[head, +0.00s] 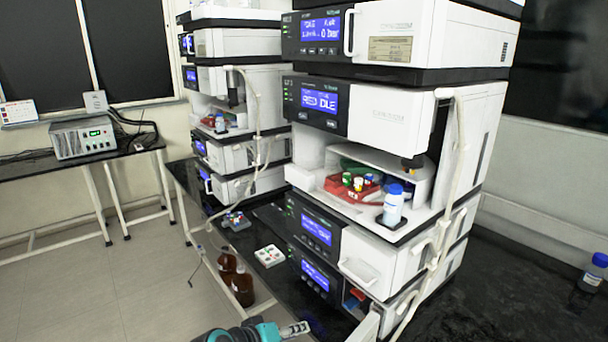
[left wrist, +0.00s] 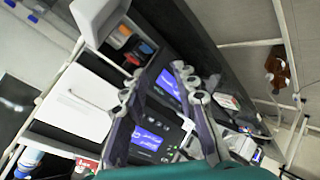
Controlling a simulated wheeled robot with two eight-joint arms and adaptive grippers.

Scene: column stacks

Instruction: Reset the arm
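My left arm (head: 240,334) shows teal and grey at the bottom edge of the head view, in front of the near instrument stack. In the left wrist view, the two dark fingers of my left gripper (left wrist: 156,82) stand apart with nothing held between them. Behind them are the blue display panels of the stack, seen tilted. My right arm and right gripper are in neither view.
The near column stack (head: 400,115) stands on the black bench, its middle bay holding a red tray (head: 345,190) and a white bottle (head: 393,205). A small white rack (head: 269,256) lies near the bench edge. Brown bottles (head: 242,287) stand on the floor. Floor at left is clear.

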